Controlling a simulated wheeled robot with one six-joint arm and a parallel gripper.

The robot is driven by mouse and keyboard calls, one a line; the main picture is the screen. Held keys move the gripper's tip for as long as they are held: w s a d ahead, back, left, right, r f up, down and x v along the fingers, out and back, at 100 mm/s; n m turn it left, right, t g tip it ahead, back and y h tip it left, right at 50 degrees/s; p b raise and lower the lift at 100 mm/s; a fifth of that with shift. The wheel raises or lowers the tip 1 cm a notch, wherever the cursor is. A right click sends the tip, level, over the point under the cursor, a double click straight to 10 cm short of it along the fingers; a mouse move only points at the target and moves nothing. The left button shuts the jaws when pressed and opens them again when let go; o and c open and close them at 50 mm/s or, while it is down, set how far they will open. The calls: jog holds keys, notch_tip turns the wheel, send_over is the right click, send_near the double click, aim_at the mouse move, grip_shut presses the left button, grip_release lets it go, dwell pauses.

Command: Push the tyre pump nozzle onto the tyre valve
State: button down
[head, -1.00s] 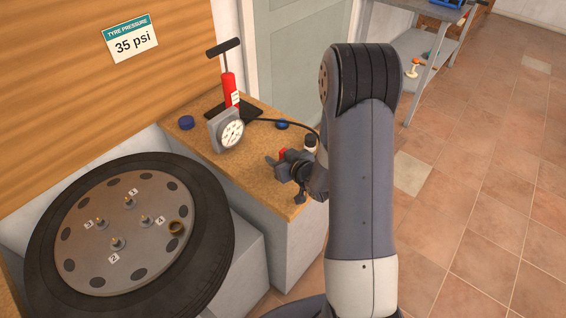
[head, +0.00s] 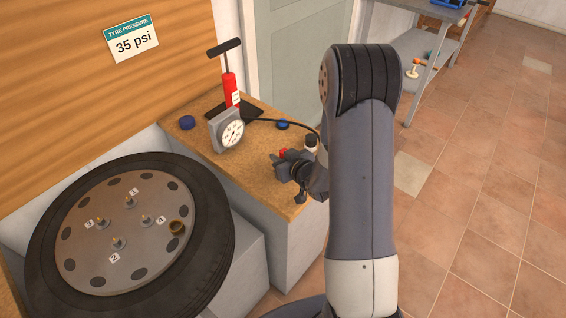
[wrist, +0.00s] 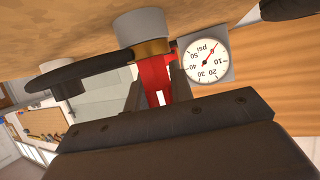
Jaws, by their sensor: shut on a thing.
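My gripper (head: 283,163) is over the front right part of the wooden bench top and is shut on the red tyre pump nozzle (head: 283,153). In the wrist view the red nozzle (wrist: 153,76) sits between my gripper's fingers (wrist: 155,93); a brass collar (wrist: 150,49) and grey cylinder (wrist: 141,24) are beside it. The tyre (head: 216,235) lies at the left, apart from the gripper. Its grey disc carries several upright valves with number labels, including the valve by label 2 (head: 118,243) and the valve by label 4 (head: 145,219). The nozzle's mouth cannot be made out.
A red pump (head: 229,90) stands at the back of the bench (head: 255,180). A pressure gauge (head: 231,133) stands before it, with a black hose (head: 285,121) running right. A blue cap (head: 187,122) lies at the left.

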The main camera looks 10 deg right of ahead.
notch_tip(320, 180, up, 10)
jog(key=shift+p, duration=0.4)
dwell(0.5)
jog(key=s+a+p, duration=0.1)
jog(key=s+a, duration=0.3)
jog(key=a, duration=0.6)
jog(key=s+a+m+h+p, duration=0.1)
jog(key=s+a, duration=0.4)
jog(key=a, duration=0.6)
jog(key=s+a+m+h+p, duration=0.1)
jog(key=s+a, duration=0.3)
jog(key=a, duration=0.6)
jog(key=shift+s+a+f+t+p, duration=0.15)
jog(key=shift+s+t+p, duration=0.15)
jog(key=shift+p, duration=0.45)
